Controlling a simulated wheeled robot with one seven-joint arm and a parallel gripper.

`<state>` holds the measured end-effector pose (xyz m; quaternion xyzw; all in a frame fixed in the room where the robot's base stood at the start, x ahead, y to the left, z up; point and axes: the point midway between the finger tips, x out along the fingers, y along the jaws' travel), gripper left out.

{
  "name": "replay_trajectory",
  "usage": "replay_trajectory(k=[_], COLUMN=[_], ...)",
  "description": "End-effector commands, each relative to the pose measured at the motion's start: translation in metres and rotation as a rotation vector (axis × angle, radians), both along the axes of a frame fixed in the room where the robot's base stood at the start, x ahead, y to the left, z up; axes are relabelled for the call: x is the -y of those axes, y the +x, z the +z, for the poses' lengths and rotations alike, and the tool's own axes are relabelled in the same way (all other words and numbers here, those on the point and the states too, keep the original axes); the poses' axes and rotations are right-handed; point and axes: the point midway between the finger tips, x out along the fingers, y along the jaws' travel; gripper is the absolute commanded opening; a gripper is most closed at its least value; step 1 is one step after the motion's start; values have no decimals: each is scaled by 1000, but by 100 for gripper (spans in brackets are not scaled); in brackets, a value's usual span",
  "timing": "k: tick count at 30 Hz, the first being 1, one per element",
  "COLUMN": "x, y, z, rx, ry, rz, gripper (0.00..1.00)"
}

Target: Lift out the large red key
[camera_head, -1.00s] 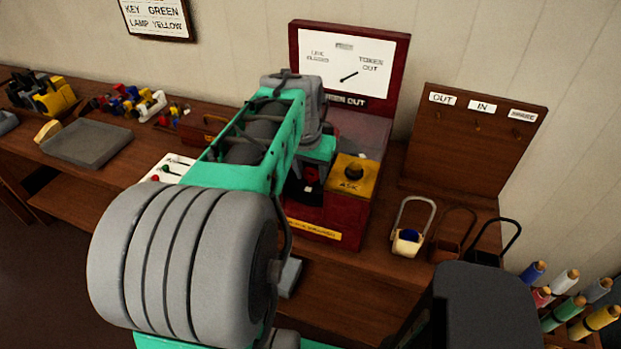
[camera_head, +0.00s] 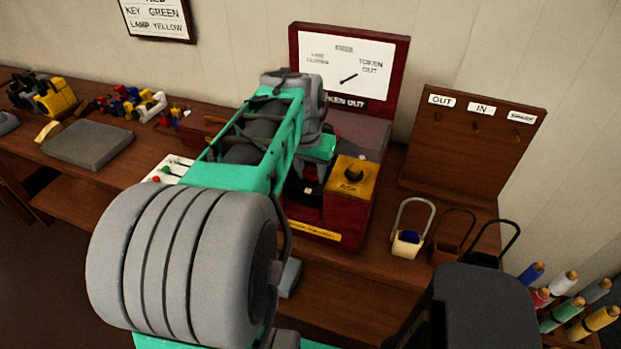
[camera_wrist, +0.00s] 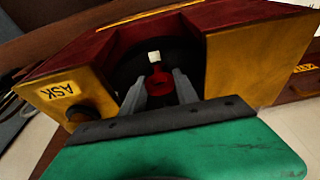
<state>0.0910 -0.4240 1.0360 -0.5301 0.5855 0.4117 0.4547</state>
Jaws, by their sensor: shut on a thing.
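The large red key (camera_wrist: 159,78) shows in the wrist view, upright between the fingers of my gripper (camera_wrist: 160,88). My gripper is shut on it. In the head view my arm covers much of the machine (camera_head: 350,205), and the key and fingertips are hidden. The machine's dial board (camera_head: 345,68) reads TOKEN OUT, with its pointer tilted up to the right.
The machine's ASK button (camera_head: 353,175) is beside my gripper. A wooden hook board (camera_head: 470,150) stands to the right, with hooped pouches (camera_head: 408,242) before it.

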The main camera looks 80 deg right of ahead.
Motion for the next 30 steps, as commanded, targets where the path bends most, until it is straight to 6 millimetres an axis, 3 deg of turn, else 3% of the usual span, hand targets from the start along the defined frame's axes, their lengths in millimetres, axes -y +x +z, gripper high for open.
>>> replay_trajectory(k=[21, 30], x=[0, 0], y=[0, 0], z=[44, 45], rx=[0, 0], ry=[-1, 0], rz=[0, 0], gripper=[0, 0])
